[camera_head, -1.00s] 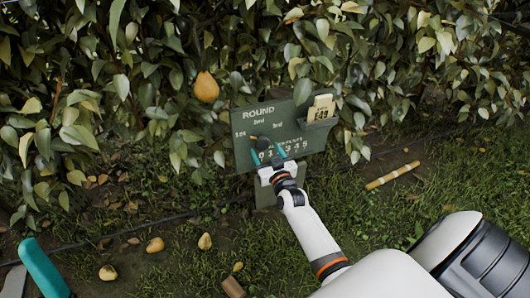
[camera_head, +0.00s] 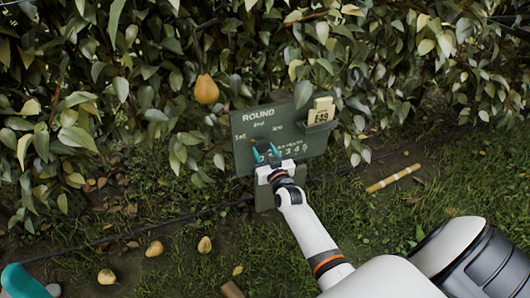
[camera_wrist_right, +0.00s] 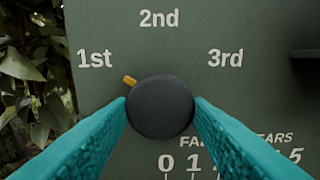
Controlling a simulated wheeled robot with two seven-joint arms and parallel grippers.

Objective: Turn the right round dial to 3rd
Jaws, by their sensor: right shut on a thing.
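The round dial (camera_wrist_right: 160,106) is a dark knob on the green board (camera_wrist_right: 235,25), below the labels 1st, 2nd and 3rd. Its small orange pointer (camera_wrist_right: 130,81) points up and left, towards 1st. My right gripper (camera_head: 266,153) is at the board, and its teal fingers are shut on the dial from both sides, as the right wrist view shows. The board also shows in the head view (camera_head: 243,158), headed ROUND. A teal part of my left gripper (camera_head: 22,282) shows at the bottom left corner; its jaws are not clear.
A number scale lies below the dial, partly hidden by my fingers. A holder with a yellow card (camera_head: 321,112) is at the board's upper right. A pear (camera_head: 206,89) hangs left of the board. Fallen pears (camera_head: 155,248) and a stick (camera_head: 393,178) lie on the grass.

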